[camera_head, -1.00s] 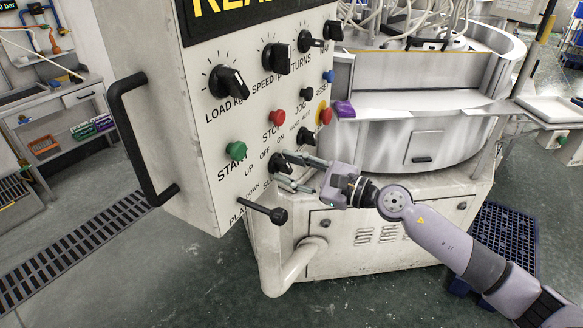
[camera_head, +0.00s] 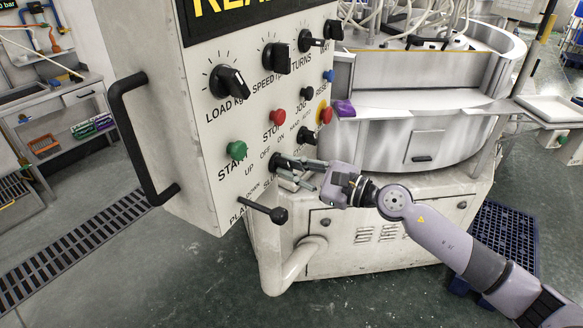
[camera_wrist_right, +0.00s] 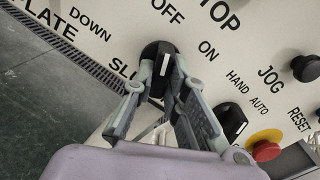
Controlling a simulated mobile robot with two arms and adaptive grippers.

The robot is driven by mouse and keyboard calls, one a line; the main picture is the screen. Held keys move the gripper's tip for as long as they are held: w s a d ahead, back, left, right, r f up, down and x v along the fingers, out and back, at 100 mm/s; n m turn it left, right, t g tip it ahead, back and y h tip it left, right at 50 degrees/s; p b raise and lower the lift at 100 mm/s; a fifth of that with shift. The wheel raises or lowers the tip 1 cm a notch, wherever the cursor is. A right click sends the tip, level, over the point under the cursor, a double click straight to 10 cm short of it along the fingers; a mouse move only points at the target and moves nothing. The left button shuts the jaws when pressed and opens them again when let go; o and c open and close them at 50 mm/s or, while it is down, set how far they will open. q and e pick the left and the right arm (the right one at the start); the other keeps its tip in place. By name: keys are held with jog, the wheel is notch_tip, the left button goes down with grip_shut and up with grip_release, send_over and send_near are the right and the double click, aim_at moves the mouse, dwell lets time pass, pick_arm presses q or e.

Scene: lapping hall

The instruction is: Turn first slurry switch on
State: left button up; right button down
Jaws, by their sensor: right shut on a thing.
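The slurry switch (camera_head: 279,163) is a round black knob on the sloping control panel, below the OFF and ON labels. The switch also shows in the right wrist view (camera_wrist_right: 151,50), with a white pointer line on its grip. My right gripper (camera_head: 284,171) reaches in from the right and is shut on the switch. In the right wrist view its fingers (camera_wrist_right: 162,75) lie on either side of the black grip and partly cover it. The white line points up toward the OFF side; its exact angle is hard to tell. My left gripper is not in view.
A second black switch (camera_wrist_right: 231,121), marked HAND and AUTO, sits close to the fingers. A black lever (camera_head: 268,211) sticks out below. A black handle (camera_head: 128,130) is on the panel's left side.

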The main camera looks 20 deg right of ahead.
jog(key=m+p, duration=0.2)
jog(key=m, duration=0.3)
jog(key=shift+r, duration=0.1)
jog(key=m+p, duration=0.3)
jog(key=m, duration=0.3)
jog(key=shift+s+a, duration=0.1)
jog(key=shift+m, duration=0.3)
dwell(0.3)
jog(key=c, duration=1.6)
grip_release()
jog(key=shift+s, duration=0.1)
jog(key=shift+s+d, duration=0.15)
jog(key=shift+d, duration=0.05)
jog(key=v, duration=1.1)
jog(key=shift+s, duration=0.2)
jog(key=shift+d, duration=0.1)
